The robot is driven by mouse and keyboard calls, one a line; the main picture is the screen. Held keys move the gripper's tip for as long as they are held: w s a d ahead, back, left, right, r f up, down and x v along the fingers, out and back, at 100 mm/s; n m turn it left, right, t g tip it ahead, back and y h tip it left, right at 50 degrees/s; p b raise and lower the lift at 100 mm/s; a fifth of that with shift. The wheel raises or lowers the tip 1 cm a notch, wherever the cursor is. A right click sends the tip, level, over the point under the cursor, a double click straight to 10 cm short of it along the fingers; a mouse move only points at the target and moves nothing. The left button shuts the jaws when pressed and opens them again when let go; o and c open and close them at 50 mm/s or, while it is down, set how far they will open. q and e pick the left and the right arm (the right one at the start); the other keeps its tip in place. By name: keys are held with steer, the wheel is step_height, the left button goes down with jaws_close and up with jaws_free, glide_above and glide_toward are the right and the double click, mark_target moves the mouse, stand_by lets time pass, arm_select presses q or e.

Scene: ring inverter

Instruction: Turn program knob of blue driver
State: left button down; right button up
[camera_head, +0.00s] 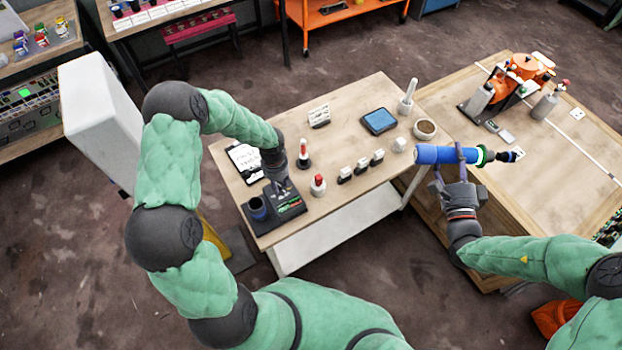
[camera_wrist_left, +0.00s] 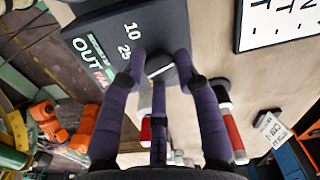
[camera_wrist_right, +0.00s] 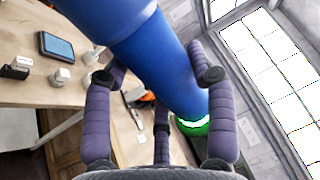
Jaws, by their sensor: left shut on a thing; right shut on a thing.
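The blue driver (camera_head: 435,154) lies level in my right gripper (camera_head: 460,158), off the tables; its green ring and dark tip point right. In the right wrist view its blue body (camera_wrist_right: 165,65) crosses between the fingers of my right gripper (camera_wrist_right: 158,80), and the green ring (camera_wrist_right: 193,126) glows near the right finger. My left gripper (camera_head: 282,184) is down at a dark box (camera_head: 291,210) with green and red lettering.
A red-topped bottle (camera_head: 318,185), a red-and-white marker (camera_head: 303,153) and a white card (camera_head: 246,163) are close to my left gripper. A tablet (camera_head: 379,121) and bowl (camera_head: 425,129) stand farther right.

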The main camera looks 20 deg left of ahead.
mark_target(279, 184)
stand_by(0.4)
arm_select(q)
steer(key=c, duration=0.9)
jaws_free()
step_height(279, 184, up, 12)
stand_by(0.4)
